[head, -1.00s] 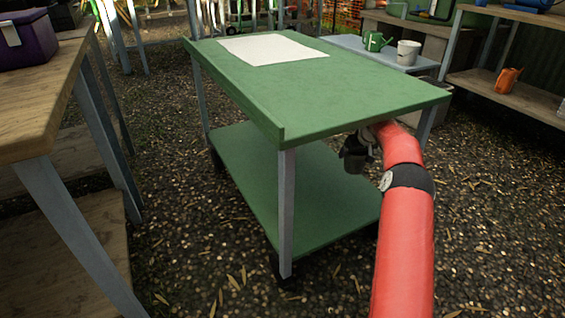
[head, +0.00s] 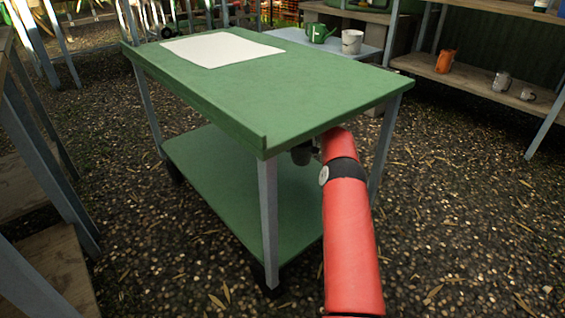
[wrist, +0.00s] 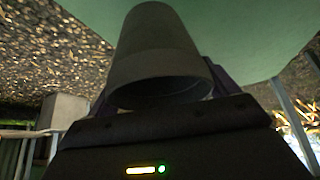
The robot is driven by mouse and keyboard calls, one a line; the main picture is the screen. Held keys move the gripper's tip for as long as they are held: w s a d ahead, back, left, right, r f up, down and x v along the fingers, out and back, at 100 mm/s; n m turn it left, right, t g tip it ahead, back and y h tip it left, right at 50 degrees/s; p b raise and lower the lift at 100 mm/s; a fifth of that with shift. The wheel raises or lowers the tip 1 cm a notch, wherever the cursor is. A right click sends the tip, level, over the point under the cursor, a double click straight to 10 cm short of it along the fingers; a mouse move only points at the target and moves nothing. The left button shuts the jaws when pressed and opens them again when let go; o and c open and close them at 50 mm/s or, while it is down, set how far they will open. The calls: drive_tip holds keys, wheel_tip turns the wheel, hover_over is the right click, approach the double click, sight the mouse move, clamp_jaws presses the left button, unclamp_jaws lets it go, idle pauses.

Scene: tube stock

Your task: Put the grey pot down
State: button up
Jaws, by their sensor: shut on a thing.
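The grey pot (wrist: 155,45) is in the wrist view, held between the dark fingers of my gripper (wrist: 162,92), which is shut on it. In the head view my gripper (head: 303,155) is mostly hidden under the front edge of the green trolley's top (head: 290,90), between the top and the lower shelf (head: 215,180). My red arm reaches in from the lower right. A green surface, apparently the lower shelf, fills the upper right of the wrist view behind the pot. I cannot tell whether the pot touches it.
A white sheet (head: 222,48) lies on the trolley top. The visible lower shelf is bare. A trolley leg (head: 268,220) stands left of my arm. Behind are a green watering can (head: 318,33), a white bucket (head: 352,41) and shelves with an orange jug (head: 445,61). Gravel surrounds the trolley.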

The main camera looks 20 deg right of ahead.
sight(300, 159)
wheel_tip(300, 159, down, 7)
drive_tip(key=shift+f+b, duration=0.1)
drive_tip(key=shift+b, duration=0.45)
drive_tip(key=shift+f, duration=0.1)
